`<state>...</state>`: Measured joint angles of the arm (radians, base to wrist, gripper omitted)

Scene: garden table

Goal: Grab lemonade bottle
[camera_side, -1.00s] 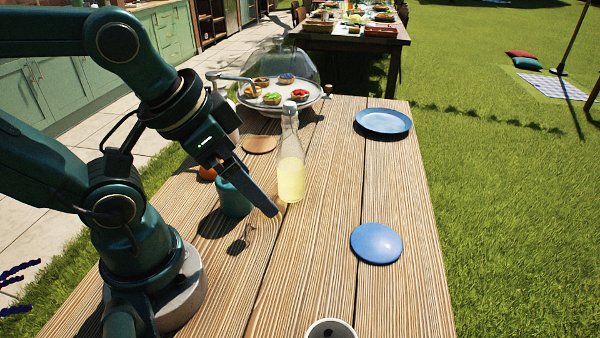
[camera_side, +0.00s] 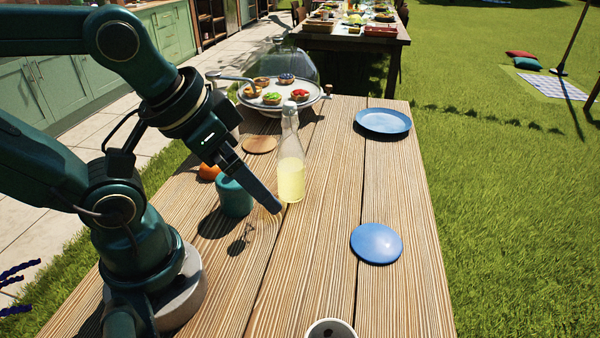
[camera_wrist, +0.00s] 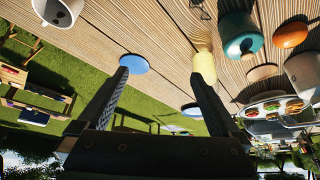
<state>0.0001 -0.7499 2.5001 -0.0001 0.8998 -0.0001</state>
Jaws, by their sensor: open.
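The lemonade bottle (camera_side: 291,178) is clear glass, partly filled with pale yellow liquid, and stands upright on the wooden table. My gripper (camera_side: 276,209) is low and tilted down beside the bottle's lower left side in the side view. In the wrist view, my gripper (camera_wrist: 158,80) has its two fingers spread wide with nothing held between them. The bottle (camera_wrist: 204,65) shows there behind the right finger, which hides part of it. Whether that finger touches the bottle I cannot tell.
A teal pot (camera_side: 234,198) and an orange item (camera_side: 208,172) stand left of the gripper. Blue plates (camera_side: 376,243) (camera_side: 383,121) lie to the right. A tray of tarts (camera_side: 285,101) is behind, and a cup (camera_side: 331,328) is at the front. The table's right front is mostly clear.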

